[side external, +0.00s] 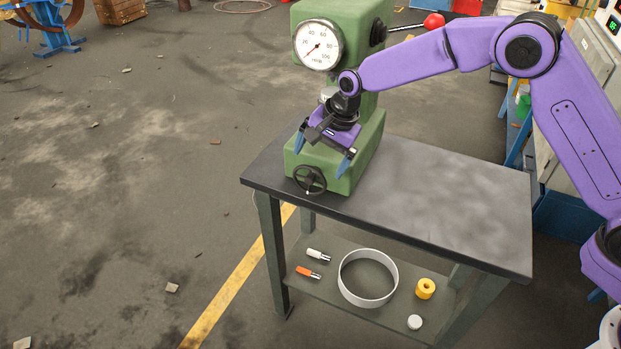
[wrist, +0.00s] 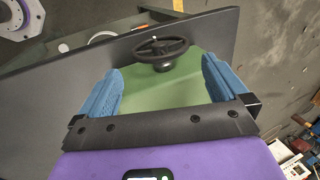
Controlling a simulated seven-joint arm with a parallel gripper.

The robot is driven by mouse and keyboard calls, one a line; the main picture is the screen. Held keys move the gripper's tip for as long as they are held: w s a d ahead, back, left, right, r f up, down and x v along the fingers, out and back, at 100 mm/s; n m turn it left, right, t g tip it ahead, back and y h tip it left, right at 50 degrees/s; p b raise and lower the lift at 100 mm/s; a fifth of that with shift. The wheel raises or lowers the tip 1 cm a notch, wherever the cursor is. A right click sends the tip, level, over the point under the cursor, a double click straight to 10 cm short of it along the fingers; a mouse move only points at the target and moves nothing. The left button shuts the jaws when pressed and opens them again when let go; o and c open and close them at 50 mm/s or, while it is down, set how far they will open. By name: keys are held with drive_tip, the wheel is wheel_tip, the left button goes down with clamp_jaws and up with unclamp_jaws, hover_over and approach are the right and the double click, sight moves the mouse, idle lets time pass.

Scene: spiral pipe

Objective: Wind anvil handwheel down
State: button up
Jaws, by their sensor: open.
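The green machine (side external: 356,168) stands at the left end of the dark table. A small black handwheel (side external: 309,180) is on the front of its base. In the wrist view the handwheel (wrist: 161,47) shows as a spoked ring with a small light knob, beyond the fingertips and between them. My gripper (side external: 325,147) has blue fingers spread wide, just above and in front of the green base. In the wrist view the open gripper (wrist: 160,82) has nothing between its fingers but the green base behind. The gripper is apart from the handwheel. The anvil itself is hard to make out behind my gripper.
A round dial gauge (side external: 319,45) and a red-knobbed lever (side external: 433,21) are on the machine's upper part. The table top (side external: 450,205) is bare to the right. The lower shelf holds a grey ring (side external: 368,300), a yellow roll (side external: 426,288) and small items.

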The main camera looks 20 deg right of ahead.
sight(311, 178)
drive_tip(key=x, duration=0.8)
drive_tip(key=shift+f, duration=0.15)
drive_tip(key=c, duration=0.7)
